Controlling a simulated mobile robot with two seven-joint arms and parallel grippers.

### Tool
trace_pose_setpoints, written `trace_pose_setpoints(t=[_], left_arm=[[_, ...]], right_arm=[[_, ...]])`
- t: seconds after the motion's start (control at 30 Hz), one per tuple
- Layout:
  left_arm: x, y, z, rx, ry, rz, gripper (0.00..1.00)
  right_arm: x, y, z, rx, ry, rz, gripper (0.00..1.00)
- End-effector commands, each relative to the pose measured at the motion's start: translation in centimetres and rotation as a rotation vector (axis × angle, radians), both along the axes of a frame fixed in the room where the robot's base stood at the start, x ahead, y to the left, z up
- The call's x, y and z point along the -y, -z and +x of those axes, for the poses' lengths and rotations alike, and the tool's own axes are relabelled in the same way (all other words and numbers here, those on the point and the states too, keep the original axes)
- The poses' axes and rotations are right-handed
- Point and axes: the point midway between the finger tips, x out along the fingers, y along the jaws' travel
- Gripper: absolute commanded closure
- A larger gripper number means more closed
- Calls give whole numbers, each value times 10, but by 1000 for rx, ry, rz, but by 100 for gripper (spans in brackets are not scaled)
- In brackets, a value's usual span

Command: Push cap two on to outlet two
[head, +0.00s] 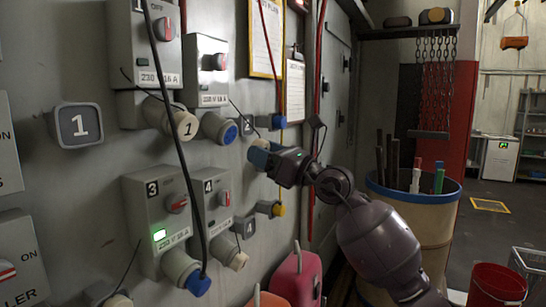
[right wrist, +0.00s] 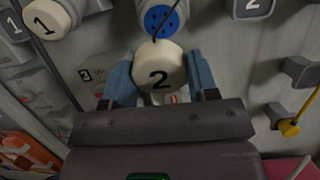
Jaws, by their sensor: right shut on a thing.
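Cap two (right wrist: 158,68) is a round cream cap marked 2. In the right wrist view it sits between the two blue fingers of my right gripper (right wrist: 158,80), which is shut on it. The number faces my camera. Outlet two (head: 227,132) has a round blue face and shows uncovered below the upper right switch box in the head view. In the wrist view its blue face (right wrist: 161,20) lies just beyond the cap, with a dark cord across it. In the head view my right gripper (head: 259,154) is right of and below the outlet, apart from it. My left gripper is not in view.
Cap one (head: 185,125) covers the outlet on the left. Boxes three (head: 153,210) and four (head: 215,200) are below, with a black cable (head: 183,150) hanging in front. A yellow plug (head: 279,210) sticks out at lower right. A bin (head: 420,215) stands right.

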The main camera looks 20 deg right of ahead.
Motion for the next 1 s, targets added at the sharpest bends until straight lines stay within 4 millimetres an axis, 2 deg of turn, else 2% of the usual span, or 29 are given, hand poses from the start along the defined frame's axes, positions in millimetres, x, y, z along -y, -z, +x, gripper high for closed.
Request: trace_pose_setpoints(t=[0.27, 0.53, 1.0], left_arm=[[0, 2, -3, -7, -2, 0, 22], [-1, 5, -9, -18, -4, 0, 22], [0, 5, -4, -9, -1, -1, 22]], right_arm=[[-2, -1, 4, 45, 12, 37, 84], [-13, -7, 18, 44, 12, 37, 84], [-31, -18, 41, 44, 11, 37, 84]])
